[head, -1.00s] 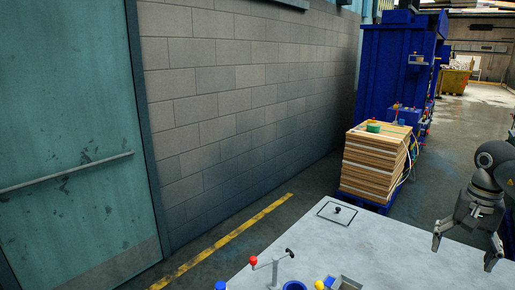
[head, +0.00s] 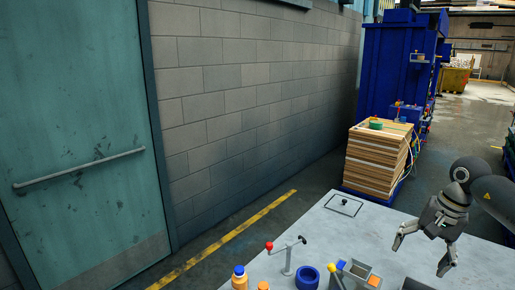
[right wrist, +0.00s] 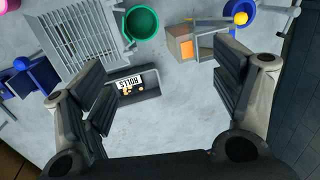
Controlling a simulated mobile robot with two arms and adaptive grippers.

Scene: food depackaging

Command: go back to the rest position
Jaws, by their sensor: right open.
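My right gripper (head: 421,257) hangs open over the right part of the grey table (head: 345,233) in the head view. Its two fingers are spread with nothing between them. In the right wrist view the open fingers of my right gripper (right wrist: 163,88) show from above. Below them is a dark grey bin (right wrist: 148,92) labelled "ROLLS", with a few small orange bits in it. The fingers look clear of the bin. My left gripper is in neither view.
A stand with a red knob (head: 288,258), a blue round container (head: 307,278) and a grey box with an orange part (head: 357,273) stand at the table's near edge. The wrist view shows a green bowl (right wrist: 141,22) and a grey slatted rack (right wrist: 88,38). Stacked boards (head: 376,160) stand beyond the table.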

